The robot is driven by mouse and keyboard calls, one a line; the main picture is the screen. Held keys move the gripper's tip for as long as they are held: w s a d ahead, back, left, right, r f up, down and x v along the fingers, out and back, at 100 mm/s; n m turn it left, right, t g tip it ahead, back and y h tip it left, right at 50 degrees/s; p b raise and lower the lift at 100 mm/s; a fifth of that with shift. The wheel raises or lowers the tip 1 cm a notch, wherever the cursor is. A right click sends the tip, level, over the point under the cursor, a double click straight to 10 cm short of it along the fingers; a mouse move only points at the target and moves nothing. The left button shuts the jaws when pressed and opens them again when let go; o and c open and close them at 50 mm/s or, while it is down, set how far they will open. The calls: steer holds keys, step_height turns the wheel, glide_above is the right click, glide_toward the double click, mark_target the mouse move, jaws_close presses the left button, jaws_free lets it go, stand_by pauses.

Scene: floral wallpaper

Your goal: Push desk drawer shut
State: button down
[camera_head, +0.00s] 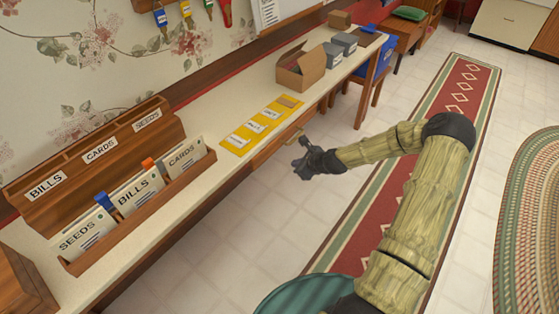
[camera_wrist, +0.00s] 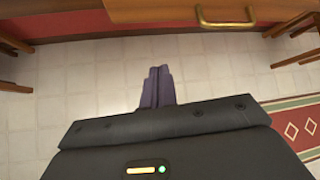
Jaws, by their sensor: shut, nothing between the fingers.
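The desk drawer (camera_wrist: 170,11) has a wooden front with a brass handle (camera_wrist: 225,18), at the top of the wrist view. In the head view the drawer front (camera_head: 272,148) shows under the long desk's edge, with its handle (camera_head: 293,136) close to my gripper. My gripper (camera_head: 302,146) is just off the drawer front, on the room side. In the wrist view the fingers of my gripper (camera_wrist: 158,72) are together and empty, pointing toward the drawer with floor visible between. How far the drawer stands out is hard to tell.
The desk top (camera_head: 225,165) holds a yellow mat (camera_head: 262,124), an open cardboard box (camera_head: 300,68) and a wooden file rack (camera_head: 140,200). A blue chair (camera_head: 378,70) stands at the desk's far end. A red runner rug (camera_head: 400,155) lies on the open floor.

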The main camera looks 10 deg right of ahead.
mark_target(271, 151)
steer(key=w+d+f+n+t+h+b, duration=0.1)
steer(key=w+d+f+n+t+b, duration=0.3)
steer(key=d+n, duration=0.15)
steer(key=s+n+y+b, duration=0.1)
steer(key=n+y+b, duration=0.1)
steer(key=n, duration=0.1)
steer(key=s+a+f+n+t+y+b, duration=0.1)
steer(key=n+y+b, duration=0.1)
steer(key=n+y, duration=0.1)
steer(key=s+f+n+y+b, duration=0.1)
steer(key=n+y+b, duration=0.1)
steer(key=n+y, duration=0.1)
steer(key=shift+s+a+n, duration=0.25)
steer(key=shift+s+n, duration=0.15)
steer(key=shift+n, duration=0.45)
steer(key=shift+w+a, duration=0.1)
steer(key=x, duration=1.3)
steer(key=shift+w+a+r+b, duration=0.2)
steer(key=shift+w+b, duration=0.1)
steer(key=shift+w, duration=0.05)
steer(key=shift+w, duration=0.1)
